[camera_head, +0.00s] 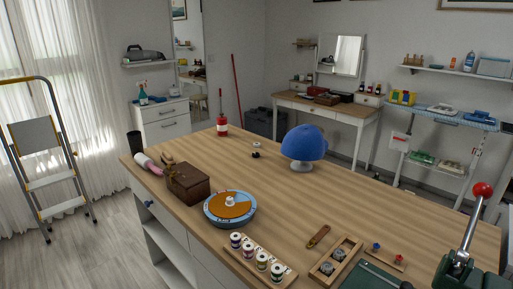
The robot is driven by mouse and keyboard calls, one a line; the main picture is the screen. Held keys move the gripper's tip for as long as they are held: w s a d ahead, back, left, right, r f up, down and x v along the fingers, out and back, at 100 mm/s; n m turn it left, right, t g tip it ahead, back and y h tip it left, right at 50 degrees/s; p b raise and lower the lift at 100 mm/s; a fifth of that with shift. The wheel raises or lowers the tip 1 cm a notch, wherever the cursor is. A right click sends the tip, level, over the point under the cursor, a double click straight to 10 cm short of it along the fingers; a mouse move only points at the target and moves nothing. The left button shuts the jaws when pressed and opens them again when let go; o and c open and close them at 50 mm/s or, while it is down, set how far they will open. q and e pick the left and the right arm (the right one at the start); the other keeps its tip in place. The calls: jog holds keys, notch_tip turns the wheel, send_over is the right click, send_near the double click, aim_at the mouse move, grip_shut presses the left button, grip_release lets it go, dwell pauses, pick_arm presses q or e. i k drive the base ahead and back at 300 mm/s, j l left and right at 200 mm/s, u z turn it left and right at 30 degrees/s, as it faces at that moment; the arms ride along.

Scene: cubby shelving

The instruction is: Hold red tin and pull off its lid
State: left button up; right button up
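A small red container (222,128) stands upright near the far left edge of the wooden table, with a thin spout or stem rising from its top. It is too small to tell whether this is the tin or whether it has a separate lid. A round blue tin-like object (230,208) with an orange top and a white knob lies in the left middle of the table. Neither of my grippers shows in the head view.
On the wooden table (330,205) are a brown box (187,183), a blue cap (303,145) on a stand, a rack of spools (257,259), a wooden tray (335,262) and a green lever press (462,265). The table's middle right is clear. A stepladder (45,150) stands left.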

aim_at(222, 125)
jog(key=i+j+u, duration=0.35)
jog(key=j, duration=0.25)
jog(key=i+j+u, duration=0.7)
jog(key=i+j, duration=0.2)
jog(key=i+j+u, duration=0.1)
jog(key=i+u, duration=0.3)
jog(key=i, duration=1.65)
jog(key=i+l+z, duration=0.2)
jog(key=i+z, duration=0.7)
jog(key=i+j+z, duration=0.15)
jog(key=i+z, duration=0.25)
jog(key=i, duration=0.15)
jog(key=i+j+z, duration=0.3)
jog(key=i+z, duration=0.45)
jog(key=z, duration=0.15)
jog(key=i+z, duration=0.25)
jog(key=z, duration=0.2)
jog(key=i+j+z, duration=0.15)
jog(key=i+z, duration=0.15)
jog(key=z, duration=0.15)
jog(key=i+j+z, duration=0.25)
jog(key=z, duration=0.2)
jog(key=i+j+z, duration=0.2)
jog(key=z, duration=0.25)
jog(key=j, duration=0.1)
